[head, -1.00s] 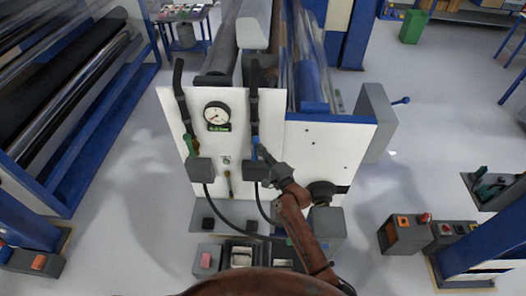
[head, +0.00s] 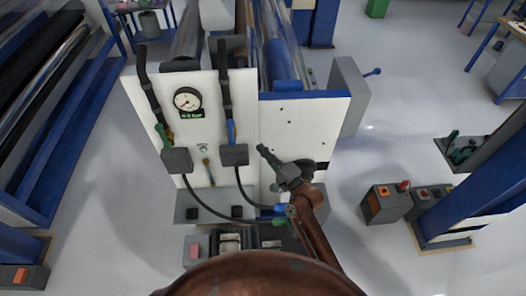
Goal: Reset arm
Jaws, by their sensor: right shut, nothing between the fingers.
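My right gripper (head: 264,150) is shut and empty. It is in front of the white machine panel (head: 285,115), to the right of the blue lever (head: 231,131) and the right grey box (head: 234,155), with a visible gap between. A green lever (head: 163,134) sits on the left black hose (head: 147,85), above the left grey box (head: 177,160). A round gauge (head: 187,100) is between the two hoses. My right arm (head: 312,230) comes up from the bottom of the view. My left gripper is not in view.
Black cables hang from the grey boxes toward a grey base (head: 215,204) with blocks below. Control boxes (head: 385,203) stand at the right beside a blue beam (head: 450,205). A grey box (head: 345,95) juts from the panel's right side. Floor to the right is partly clear.

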